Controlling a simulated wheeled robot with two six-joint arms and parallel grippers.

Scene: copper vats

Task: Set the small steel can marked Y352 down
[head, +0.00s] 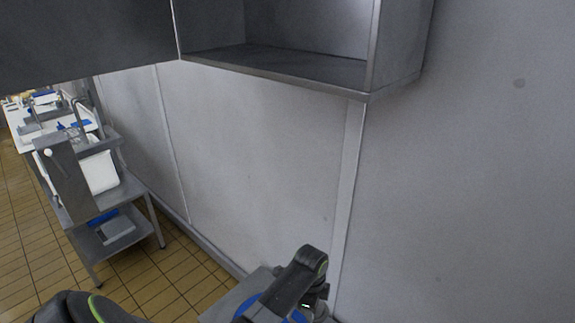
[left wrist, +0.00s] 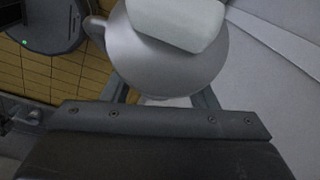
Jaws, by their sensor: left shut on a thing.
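In the left wrist view a rounded silver-grey can (left wrist: 155,66) fills the space between the two fingers of my left gripper (left wrist: 163,92), which is shut on it. A pale grey block-like part (left wrist: 180,20) covers its upper end. No Y352 marking is readable. In the head view the dark wrist of my left arm is at the bottom centre, above a grey surface (head: 228,298). The can is mostly hidden there, and I cannot tell whether it touches that surface. My right gripper is not in view.
A blue round thing (head: 258,309) lies on the grey surface beside my left wrist. A plain grey wall (head: 260,150) stands close behind, with an open steel shelf (head: 290,65) overhead. A steel table (head: 125,190) with white and blue items stands far left on a tiled floor (head: 30,255).

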